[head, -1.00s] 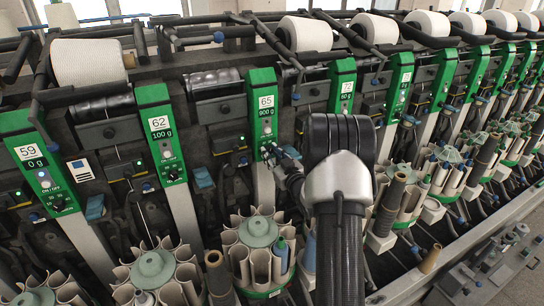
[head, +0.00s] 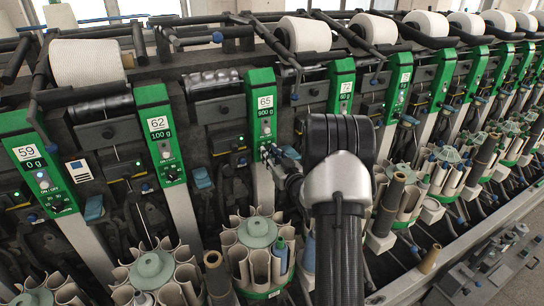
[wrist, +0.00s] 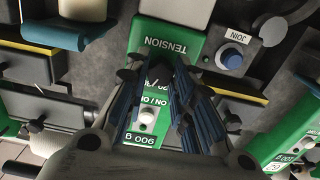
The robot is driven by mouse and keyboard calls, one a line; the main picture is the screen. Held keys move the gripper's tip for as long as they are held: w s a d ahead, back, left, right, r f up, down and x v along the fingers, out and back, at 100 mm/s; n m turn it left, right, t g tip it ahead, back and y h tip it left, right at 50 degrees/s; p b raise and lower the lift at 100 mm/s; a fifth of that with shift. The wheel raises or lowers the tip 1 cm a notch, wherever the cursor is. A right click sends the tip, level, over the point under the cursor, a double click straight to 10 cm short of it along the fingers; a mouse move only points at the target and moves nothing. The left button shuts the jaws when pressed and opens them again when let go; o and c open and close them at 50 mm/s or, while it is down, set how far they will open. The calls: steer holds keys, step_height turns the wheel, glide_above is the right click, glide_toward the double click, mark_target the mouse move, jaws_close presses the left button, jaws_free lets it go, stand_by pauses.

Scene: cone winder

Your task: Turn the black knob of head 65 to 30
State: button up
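The green panel of head 65 (head: 262,103) stands left of centre in the head view, with the number 65 and 900 g on its display. My gripper (head: 268,154) is at the lower part of this panel, where it covers the knob. In the wrist view the panel appears upside down, with the word TENSION (wrist: 178,46) beyond the fingertips. My gripper's fingers (wrist: 158,78) stand apart on either side of the printed scale. A dark shape between the tips looks like the black knob (wrist: 166,74), mostly hidden; contact and its pointer setting cannot be made out.
A blue JOIN button (wrist: 232,61) sits on the machine beside the panel. Head 62 (head: 158,125) is to the left and head 72 (head: 343,85) to the right. A round bobbin magazine (head: 258,232) stands below the gripper.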

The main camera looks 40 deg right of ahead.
steer(key=shift+o, duration=0.8)
steer(key=shift+s+f, duration=0.35)
steer(key=shift+s, duration=0.05)
steer(key=shift+s+a+f, duration=0.25)
steer(key=shift+s+f, duration=0.3)
steer(key=shift+s, duration=0.15)
steer(key=v, duration=0.3)
steer(key=r+v, duration=0.1)
steer(key=v, duration=0.2)
steer(key=r+v, duration=0.1)
steer(key=v, duration=0.3)
steer(key=shift+d, duration=0.1)
steer(key=shift+p, duration=0.45)
